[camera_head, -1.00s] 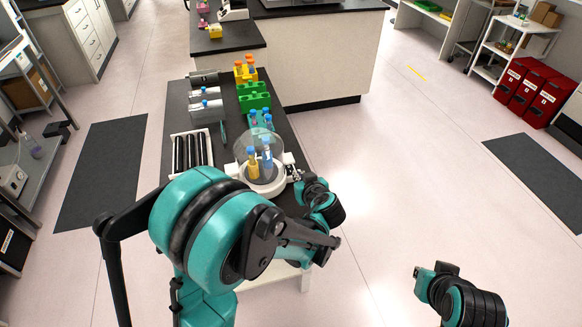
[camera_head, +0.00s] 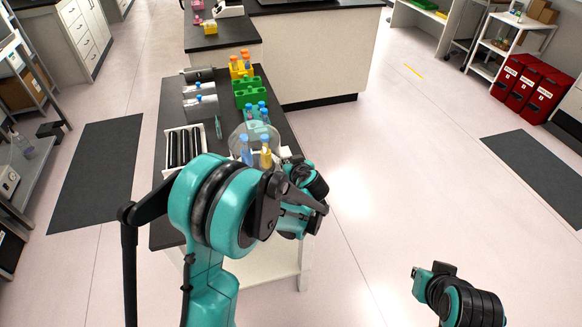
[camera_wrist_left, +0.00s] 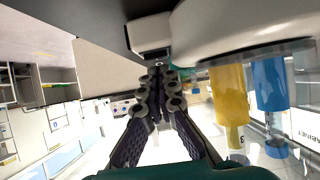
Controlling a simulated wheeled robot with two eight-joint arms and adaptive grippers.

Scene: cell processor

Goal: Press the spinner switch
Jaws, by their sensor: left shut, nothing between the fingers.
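The spinner, with a clear dome (camera_head: 240,130), stands at the near end of the dark table. A blue tube (camera_head: 245,151) and a yellow tube (camera_head: 265,158) are in it. My left arm hides most of its white base. In the left wrist view the white base (camera_wrist_left: 235,22) fills the upper right, with the yellow tube (camera_wrist_left: 229,95) and blue tube (camera_wrist_left: 271,85) below. My left gripper (camera_wrist_left: 158,72) is shut and empty, its tips just at a white block (camera_wrist_left: 150,32) beside the base; I cannot tell whether they touch. The switch itself is not distinct.
A rack with black rollers (camera_head: 184,150) stands left of the spinner. Behind are green racks (camera_head: 250,92), a yellow rack (camera_head: 241,68) and grey holders (camera_head: 200,104). The floor (camera_head: 390,180) right of the table is open.

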